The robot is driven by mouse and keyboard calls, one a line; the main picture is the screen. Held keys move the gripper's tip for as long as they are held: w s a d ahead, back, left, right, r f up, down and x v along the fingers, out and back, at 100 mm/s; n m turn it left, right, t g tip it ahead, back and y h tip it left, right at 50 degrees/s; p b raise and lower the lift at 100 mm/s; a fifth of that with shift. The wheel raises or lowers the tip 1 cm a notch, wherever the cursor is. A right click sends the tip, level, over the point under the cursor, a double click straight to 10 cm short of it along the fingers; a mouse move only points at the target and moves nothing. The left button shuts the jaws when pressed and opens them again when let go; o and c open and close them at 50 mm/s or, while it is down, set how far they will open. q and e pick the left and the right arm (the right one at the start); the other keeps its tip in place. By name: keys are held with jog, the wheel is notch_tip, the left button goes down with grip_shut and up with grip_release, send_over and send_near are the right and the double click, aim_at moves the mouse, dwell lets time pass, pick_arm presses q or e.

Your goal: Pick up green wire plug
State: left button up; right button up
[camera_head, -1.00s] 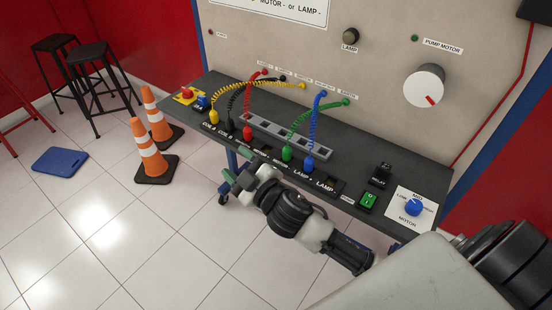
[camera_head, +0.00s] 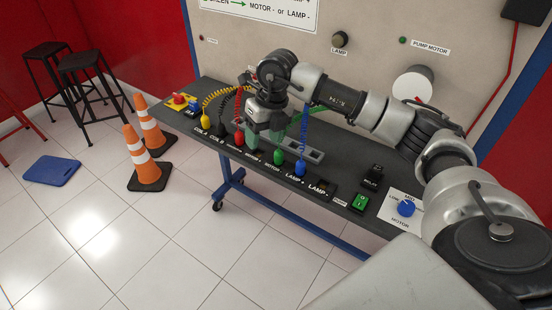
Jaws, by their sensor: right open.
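The green wire plug (camera_head: 278,157) stands upright at the front of the dark bench, between the red plug (camera_head: 239,138) and the blue plug (camera_head: 300,168). Its coiled green wire (camera_head: 293,128) runs up behind my arm and is partly hidden. My right gripper (camera_head: 253,141) is open and points down over the bench, just left of the green plug and apart from it. It is between the red and green plugs in the picture and hides part of the grey socket strip. My left gripper is out of view.
Yellow (camera_head: 205,122) and black (camera_head: 221,130) plugs stand farther left. The upright panel rises behind. Orange cones (camera_head: 143,160) stand on the floor.

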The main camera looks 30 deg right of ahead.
aim_at(278, 155)
jog(key=d, duration=0.1)
jog(key=d+r+h, duration=0.1)
jog(key=d, duration=0.1)
jog(key=d+h, duration=0.1)
jog(key=shift+s+d+r+m, duration=0.1)
jog(key=shift+d+r+m, duration=0.2)
jog(key=shift+m, duration=0.1)
jog(key=shift+d+f, duration=0.15)
jog(key=shift+f, duration=0.15)
notch_tip(278, 155, down, 4)
jog(key=shift+f+p, duration=0.25)
jog(key=shift+p, duration=0.2)
jog(key=f, duration=0.1)
jog(key=f+p, duration=0.1)
jog(key=f, duration=0.3)
jog(key=shift+w+a+p, duration=0.25)
jog(key=shift+a+p, duration=0.15)
jog(key=shift+f, duration=0.25)
jog(key=shift+c, duration=0.4)
jog(key=c, duration=0.9)
